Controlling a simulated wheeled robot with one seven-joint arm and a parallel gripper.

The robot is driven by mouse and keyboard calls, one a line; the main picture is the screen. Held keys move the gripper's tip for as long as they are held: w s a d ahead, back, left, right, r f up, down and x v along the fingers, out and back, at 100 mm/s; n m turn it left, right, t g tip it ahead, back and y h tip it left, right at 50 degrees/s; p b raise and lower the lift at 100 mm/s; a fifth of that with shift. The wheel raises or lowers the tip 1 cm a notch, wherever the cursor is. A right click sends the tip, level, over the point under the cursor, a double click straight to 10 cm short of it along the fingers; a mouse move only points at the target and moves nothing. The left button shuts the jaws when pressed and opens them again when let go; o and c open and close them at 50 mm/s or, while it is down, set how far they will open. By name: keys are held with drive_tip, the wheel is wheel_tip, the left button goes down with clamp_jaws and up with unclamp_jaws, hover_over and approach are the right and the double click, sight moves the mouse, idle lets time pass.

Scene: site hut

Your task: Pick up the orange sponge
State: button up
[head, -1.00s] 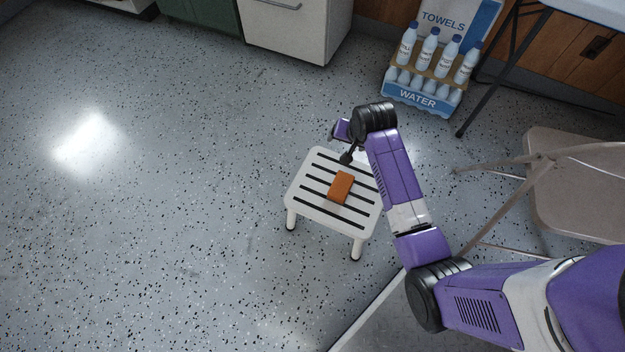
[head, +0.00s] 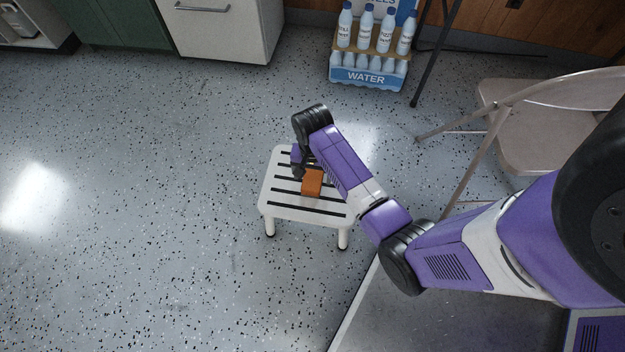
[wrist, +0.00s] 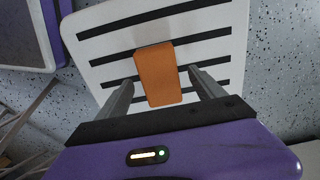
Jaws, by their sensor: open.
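The orange sponge (head: 312,183) lies on the white slatted top of a low step stool (head: 290,211). In the wrist view the sponge (wrist: 156,72) lies between and partly beyond the two fingers of my gripper (wrist: 161,78). The fingers are open, one on each side of the sponge, with a gap showing on both sides. I cannot tell how far above the stool top the fingertips are. In the head view my gripper (head: 301,168) is over the stool at the sponge's upper left, partly hidden by my arm.
A display of water bottles (head: 368,78) stands behind the stool. A folding chair (head: 520,125) and a dark table leg (head: 436,55) are to the right. A white cabinet (head: 222,35) is at the back. The speckled floor (head: 150,200) left of the stool is clear.

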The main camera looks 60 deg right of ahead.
sight(313, 177)
wheel_tip(313, 177, down, 2)
drive_tip(key=shift+f, duration=0.1)
drive_tip(key=c, duration=1.6)
drive_tip(key=shift+o, duration=0.2)
wheel_tip(313, 177, up, 20)
drive_tip(key=p, duration=0.8)
